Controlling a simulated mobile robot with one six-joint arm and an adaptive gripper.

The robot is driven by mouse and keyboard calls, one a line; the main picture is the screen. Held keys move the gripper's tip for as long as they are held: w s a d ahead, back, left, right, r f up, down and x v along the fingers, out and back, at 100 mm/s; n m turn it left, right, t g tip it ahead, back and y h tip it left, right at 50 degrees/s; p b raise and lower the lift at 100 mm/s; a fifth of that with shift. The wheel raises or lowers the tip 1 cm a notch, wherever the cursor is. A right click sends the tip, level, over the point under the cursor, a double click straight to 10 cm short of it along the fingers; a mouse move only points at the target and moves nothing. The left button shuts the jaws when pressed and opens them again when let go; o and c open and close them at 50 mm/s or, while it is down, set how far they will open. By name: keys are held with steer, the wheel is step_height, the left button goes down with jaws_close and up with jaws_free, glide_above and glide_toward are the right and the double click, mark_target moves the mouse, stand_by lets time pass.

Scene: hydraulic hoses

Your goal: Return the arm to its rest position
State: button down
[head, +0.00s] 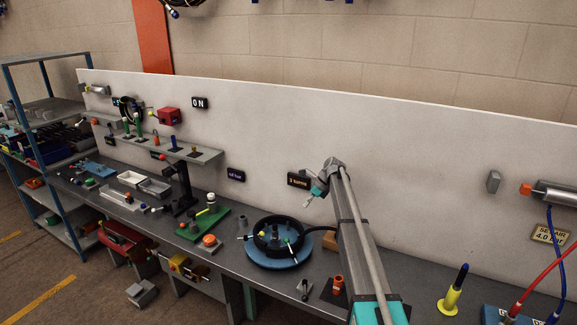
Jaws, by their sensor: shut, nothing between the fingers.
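My arm (358,240) rises from the lower right of the head view, and its far end bends down at the wrist. My gripper (308,202) is small in the picture, a grey and teal shape just below a dark label on the white back panel. It is shut, with nothing visible in it. It appears above the bench, up and to the right of a round black tray (256,242) on a blue disc. The arm hides part of the bench and panel behind it.
The grey bench (228,262) runs along the white panel (400,190). A green board (190,232) and white bins (130,178) lie left. An orange fitting (338,284) sits close left of my arm. A yellow-black tool (452,295) and red and blue hoses (540,283) are right.

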steer(key=s+d+f+n+h+b, duration=0.1)
steer(key=s+f+n+h, duration=0.2)
steer(key=s+n, duration=0.8)
steer(key=s+d+f+n+h+b, duration=0.1)
steer(key=s+n, duration=1.1)
steer(key=s, duration=2.2)
step_height(320, 180, down, 3)
steer(key=h+b, duration=0.1)
steer(key=h, duration=0.1)
steer(key=shift+s+r+h+b, duration=0.15)
steer(key=shift+r+h+b, duration=0.05)
steer(key=shift+h+b, duration=0.1)
steer(key=shift+s+d, duration=0.1)
steer(key=shift+s, duration=0.05)
